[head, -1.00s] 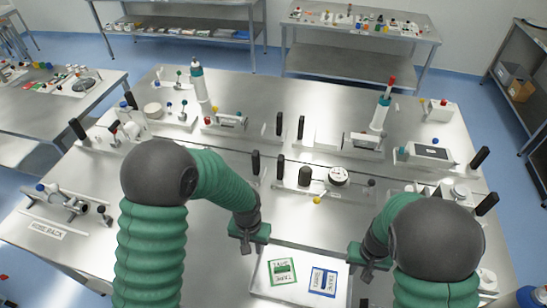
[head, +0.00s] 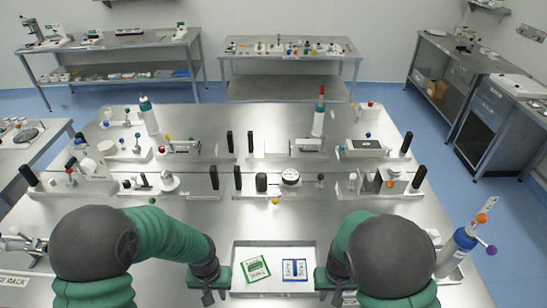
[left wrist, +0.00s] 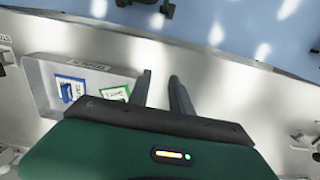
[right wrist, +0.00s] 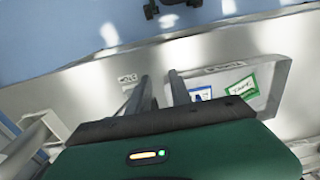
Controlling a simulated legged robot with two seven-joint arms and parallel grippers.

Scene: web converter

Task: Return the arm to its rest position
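My left gripper (head: 208,296) is at the left side of the white tray, low in the head view. In the left wrist view its two dark fingers (left wrist: 162,90) stand apart with nothing between them. My right gripper (head: 337,296) is at the right side of the same tray. In the right wrist view its fingers (right wrist: 162,92) are also apart and empty. Both arms are bent, with dark elbows near the bottom corners of the head view.
The white tray (head: 272,248) holds a green-framed card (head: 256,270) and a blue-framed card (head: 294,269). Fixtures with black posts stand in rows across the steel table (head: 225,120). Bare steel lies behind the tray.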

